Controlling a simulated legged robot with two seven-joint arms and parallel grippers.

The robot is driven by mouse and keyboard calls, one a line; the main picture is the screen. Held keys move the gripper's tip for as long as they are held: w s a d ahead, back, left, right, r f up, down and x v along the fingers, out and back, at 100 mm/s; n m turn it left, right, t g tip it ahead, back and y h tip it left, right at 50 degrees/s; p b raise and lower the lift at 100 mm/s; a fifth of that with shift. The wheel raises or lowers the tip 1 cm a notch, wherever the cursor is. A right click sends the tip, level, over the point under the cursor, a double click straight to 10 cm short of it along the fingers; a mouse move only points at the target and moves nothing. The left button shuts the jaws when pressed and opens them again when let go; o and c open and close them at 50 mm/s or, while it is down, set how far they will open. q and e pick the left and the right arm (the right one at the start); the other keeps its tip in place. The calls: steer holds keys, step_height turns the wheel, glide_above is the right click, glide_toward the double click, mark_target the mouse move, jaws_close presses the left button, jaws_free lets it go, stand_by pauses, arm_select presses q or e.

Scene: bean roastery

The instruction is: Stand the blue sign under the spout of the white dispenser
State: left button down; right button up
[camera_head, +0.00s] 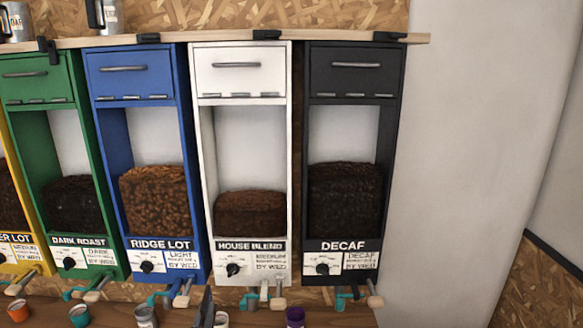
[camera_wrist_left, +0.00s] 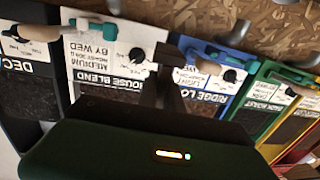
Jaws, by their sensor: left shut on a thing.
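The white dispenser (camera_head: 204,150), labelled House Blend, stands between the blue and black ones. Its spout (camera_head: 264,290) is low on its front; the dispenser also shows upside down in the left wrist view (camera_wrist_left: 118,42). My left gripper (camera_wrist_left: 158,92) is shut in front of it. My right gripper is not in view.
A white cup (camera_head: 221,319) stands just right of the panel, a purple cup (camera_head: 295,317) right of the spout, and a grey cup (camera_head: 145,317) to the left. Levers jut from the dispensers. The brown counter (camera_head: 345,318) shows only as a strip.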

arm_select(q)
steer(key=s+d+f+b, duration=0.1)
steer(key=s+f+b, duration=0.1)
steer(key=s+f, duration=0.5)
steer(key=s+d+f+m+h+b, duration=0.1)
steer(key=s+f+b, duration=0.1)
steer(key=s+f, duration=0.6)
steer(key=shift+s+d+f+h+b, duration=0.15)
steer(key=shift+s+d+h+b, duration=0.1)
steer(key=shift+h+b, duration=0.05)
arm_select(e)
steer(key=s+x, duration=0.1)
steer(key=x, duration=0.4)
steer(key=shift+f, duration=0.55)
arm_select(q)
steer(key=shift+d, duration=0.15)
